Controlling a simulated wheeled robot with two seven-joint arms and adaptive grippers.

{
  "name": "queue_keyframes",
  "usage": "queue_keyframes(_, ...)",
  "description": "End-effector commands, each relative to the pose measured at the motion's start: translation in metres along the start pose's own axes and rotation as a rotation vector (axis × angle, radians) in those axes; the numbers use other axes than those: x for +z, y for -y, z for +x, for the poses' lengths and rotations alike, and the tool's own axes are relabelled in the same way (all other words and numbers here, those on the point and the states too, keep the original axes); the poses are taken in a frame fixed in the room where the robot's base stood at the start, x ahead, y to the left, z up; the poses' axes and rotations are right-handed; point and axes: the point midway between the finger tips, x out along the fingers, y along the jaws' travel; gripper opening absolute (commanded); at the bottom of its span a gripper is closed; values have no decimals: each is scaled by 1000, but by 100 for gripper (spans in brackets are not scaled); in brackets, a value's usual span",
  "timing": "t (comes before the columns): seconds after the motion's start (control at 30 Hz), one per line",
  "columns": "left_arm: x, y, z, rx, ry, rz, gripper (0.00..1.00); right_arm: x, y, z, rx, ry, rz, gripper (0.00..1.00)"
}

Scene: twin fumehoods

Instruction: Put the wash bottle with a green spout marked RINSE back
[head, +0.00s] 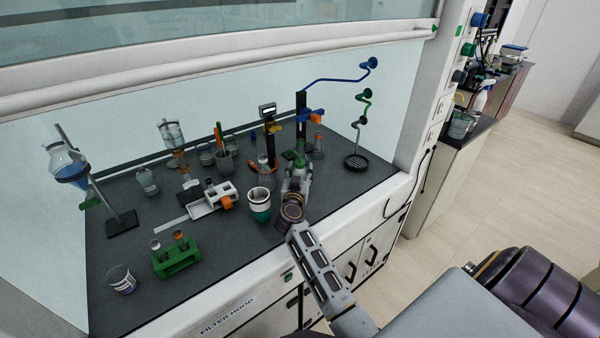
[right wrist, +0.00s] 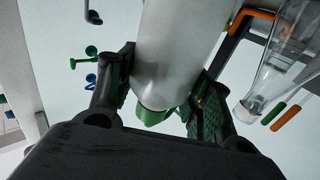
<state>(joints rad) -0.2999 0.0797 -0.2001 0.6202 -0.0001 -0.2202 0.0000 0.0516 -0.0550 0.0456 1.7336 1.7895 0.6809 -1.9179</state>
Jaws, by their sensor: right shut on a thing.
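My right gripper (head: 297,172) reaches over the fumehood worktop from the front edge. It is shut on a pale wash bottle with a green part, whose green top (head: 299,159) shows just beyond the fingers in the head view. In the right wrist view the pale body of the wash bottle (right wrist: 178,45) stands between the two fingers of the right gripper (right wrist: 165,80), with green at its lower end. No RINSE marking can be read. Whether the base touches the worktop is hidden. My left gripper is not in view.
On the dark worktop (head: 130,255), a teal-and-white cup (head: 259,205) and a conical flask (head: 264,171) stand left of the gripper. An orange-topped flask (head: 318,146) stands behind. A round black grate (head: 356,162) lies right, under a green tap (head: 365,97). The front right is clear.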

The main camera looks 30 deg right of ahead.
Motion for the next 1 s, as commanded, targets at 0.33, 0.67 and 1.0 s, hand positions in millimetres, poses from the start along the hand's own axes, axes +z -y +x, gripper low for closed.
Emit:
queue_keyframes(0.33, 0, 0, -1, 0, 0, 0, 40, 2, 0, 0, 0, 0, 0, 72)
queue_keyframes(0.67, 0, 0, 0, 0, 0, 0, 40, 1, 0, 0, 0, 0, 0, 72)
queue_keyframes(1.0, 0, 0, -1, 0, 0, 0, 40, 1, 0, -18, -1, 2, 0, 72)
